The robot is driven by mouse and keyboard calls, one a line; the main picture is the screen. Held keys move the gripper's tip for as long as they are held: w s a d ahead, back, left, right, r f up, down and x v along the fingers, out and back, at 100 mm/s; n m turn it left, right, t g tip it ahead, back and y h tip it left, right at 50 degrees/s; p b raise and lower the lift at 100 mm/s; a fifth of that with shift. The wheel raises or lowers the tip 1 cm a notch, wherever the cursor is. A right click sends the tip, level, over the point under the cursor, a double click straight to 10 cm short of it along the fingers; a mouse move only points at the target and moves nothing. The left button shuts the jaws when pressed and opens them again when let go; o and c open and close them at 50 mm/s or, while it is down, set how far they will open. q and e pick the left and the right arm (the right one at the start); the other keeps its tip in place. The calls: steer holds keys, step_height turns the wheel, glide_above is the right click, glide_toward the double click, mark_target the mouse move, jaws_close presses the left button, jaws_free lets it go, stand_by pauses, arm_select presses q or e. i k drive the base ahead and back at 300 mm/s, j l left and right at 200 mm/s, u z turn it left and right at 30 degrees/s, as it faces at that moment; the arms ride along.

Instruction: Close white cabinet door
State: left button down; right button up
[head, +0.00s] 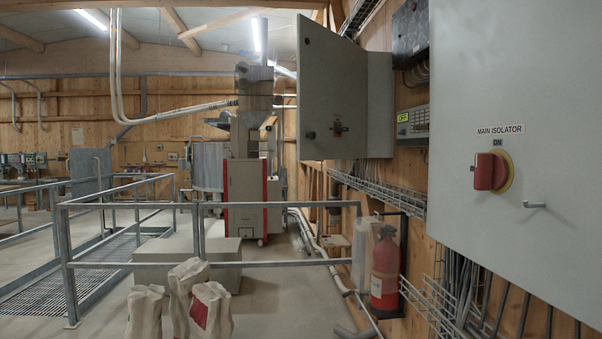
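A pale grey-white wall cabinet (381,105) hangs on the wooden wall right of centre in the head view. Its door (330,80) stands open, sticking out from the wall into the room. The cabinet's inside is hidden behind the door. Neither of my grippers is in view.
A larger grey cabinet (530,110) with a red isolator switch (490,171) is close at right. A fire extinguisher (385,270), metal railing (280,264) and several sacks (188,285) stand below. Cable trays (375,188) run along the wall.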

mark_target(332, 70)
steer(key=i+z, duration=0.2)
steer(key=i, duration=0.3)
steer(key=i+j+z, duration=0.15)
steer(key=i, duration=0.35)
steer(key=i+j+z, duration=0.2)
steer(key=i, duration=0.3)
